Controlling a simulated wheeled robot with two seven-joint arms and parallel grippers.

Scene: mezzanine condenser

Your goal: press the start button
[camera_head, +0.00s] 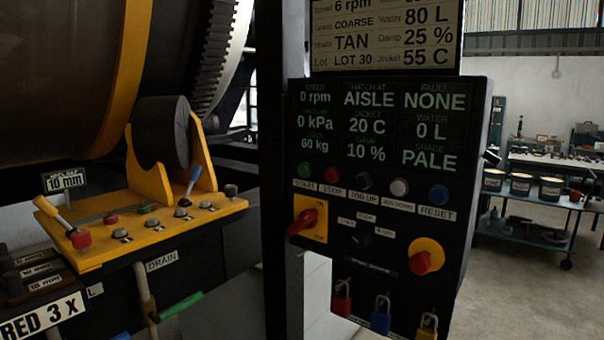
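The start button (304,168) is a small green button at the left end of the button row on the dark control panel (468,120). The label below it (305,185) appears to read START. Nothing covers the button. The panel display (378,125) reads 0 rpm, 0 kPa, hatch at AISLE and fault NONE. Neither of my grippers shows in the head view.
Right of start are a red stop button (333,173), a black, a white and a blue button. Below are a red rotary switch (303,222), a red knob on yellow (420,263) and hanging padlocks (381,315). A yellow bracket (165,232) with levers stands left. A cart (535,195) stands behind right.

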